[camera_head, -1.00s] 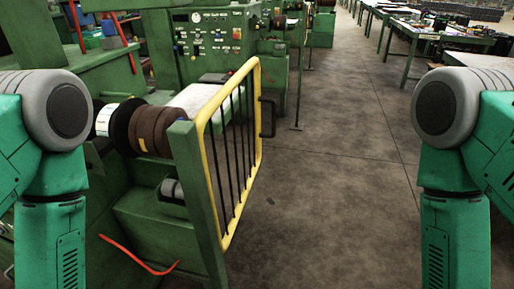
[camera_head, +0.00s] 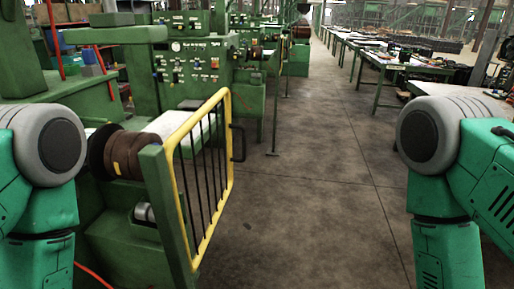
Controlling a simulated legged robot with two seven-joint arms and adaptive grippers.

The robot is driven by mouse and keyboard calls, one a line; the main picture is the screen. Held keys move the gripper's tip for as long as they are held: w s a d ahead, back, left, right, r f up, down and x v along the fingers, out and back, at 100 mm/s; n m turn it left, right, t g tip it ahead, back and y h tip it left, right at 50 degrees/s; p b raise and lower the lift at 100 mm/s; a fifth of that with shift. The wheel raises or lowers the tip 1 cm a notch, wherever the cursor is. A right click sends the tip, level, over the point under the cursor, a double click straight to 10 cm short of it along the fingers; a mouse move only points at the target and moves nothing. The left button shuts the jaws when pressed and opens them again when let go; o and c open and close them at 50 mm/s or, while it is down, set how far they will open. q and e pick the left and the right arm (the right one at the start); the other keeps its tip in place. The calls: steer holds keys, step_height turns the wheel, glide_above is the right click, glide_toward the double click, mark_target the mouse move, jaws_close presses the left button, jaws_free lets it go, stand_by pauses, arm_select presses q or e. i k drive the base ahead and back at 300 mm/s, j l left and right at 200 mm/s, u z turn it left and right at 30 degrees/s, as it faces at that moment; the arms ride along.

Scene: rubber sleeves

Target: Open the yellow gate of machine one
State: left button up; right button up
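The yellow gate (camera_head: 229,150) with black vertical bars stands left of the middle in the head view. Its near side meets a green post (camera_head: 167,205). A black handle (camera_head: 240,143) sticks out to the right from its far edge. The gate stands along the aisle side of the green machine (camera_head: 110,225); it looks closed, though I cannot tell for sure. Behind it are a brown roller (camera_head: 128,153) and a white sheet (camera_head: 172,124). My two arms show at the left and right edges, hanging down. Both grippers are out of view, below the picture.
A clear concrete aisle (camera_head: 310,190) runs ahead to the right of the gate. More green machines with control panels (camera_head: 196,62) line the left. Work tables (camera_head: 388,60) with loose items stand along the right. A thin post (camera_head: 274,120) stands past the gate.

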mark_target(175, 139)
steer(key=l+z, duration=0.1)
steer(key=l, duration=0.35)
steer(key=i+l+z, duration=0.1)
steer(key=l, duration=0.4)
steer(key=i+l+z, duration=0.1)
steer(key=i+l, duration=0.2)
